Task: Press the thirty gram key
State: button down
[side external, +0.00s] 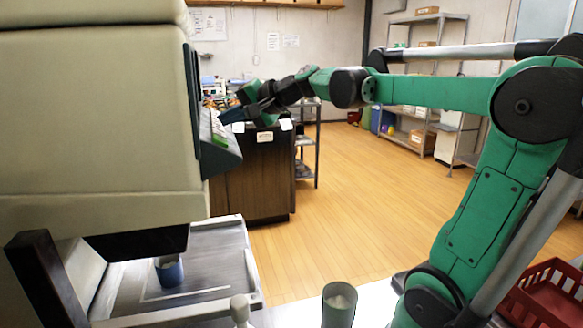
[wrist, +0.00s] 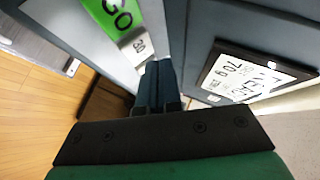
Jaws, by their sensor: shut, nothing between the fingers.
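The white thirty gram key, marked 30 (wrist: 138,48), sits on the grey key panel beside a green GO key (wrist: 115,17). My gripper (wrist: 158,68) is shut and empty. Its fingertips are close by the lower right of the 30 key in the wrist view; I cannot tell if they touch it. In the side view my gripper (side external: 224,117) reaches left to the sloped key panel (side external: 216,150) on the front of the large cream machine (side external: 95,110).
A framed sign reading 70 g (wrist: 250,75) is right of the fingers. A blue cup (side external: 169,271) stands on the metal tray (side external: 205,262) under the machine. A green cup (side external: 340,303) and a red crate (side external: 545,298) are in front. The wooden floor (side external: 350,200) is open.

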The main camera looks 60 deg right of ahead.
jog(key=shift+f, duration=0.15)
jog(key=shift+w+a+f, duration=0.1)
jog(key=shift+w+f, duration=0.05)
jog(key=shift+f, duration=0.05)
jog(key=shift+w+a+f, duration=0.15)
jog(key=shift+f, duration=0.2)
dwell(0.6)
jog(key=shift+r, duration=0.1)
jog(key=shift+s+d+r, duration=0.3)
jog(key=shift+r, duration=0.35)
jog(key=r, duration=0.1)
jog(key=s+d+r, duration=0.1)
jog(key=r, duration=0.2)
jog(key=shift+s+d+r, duration=0.15)
jog(key=shift+s+d, duration=0.25)
dwell(0.6)
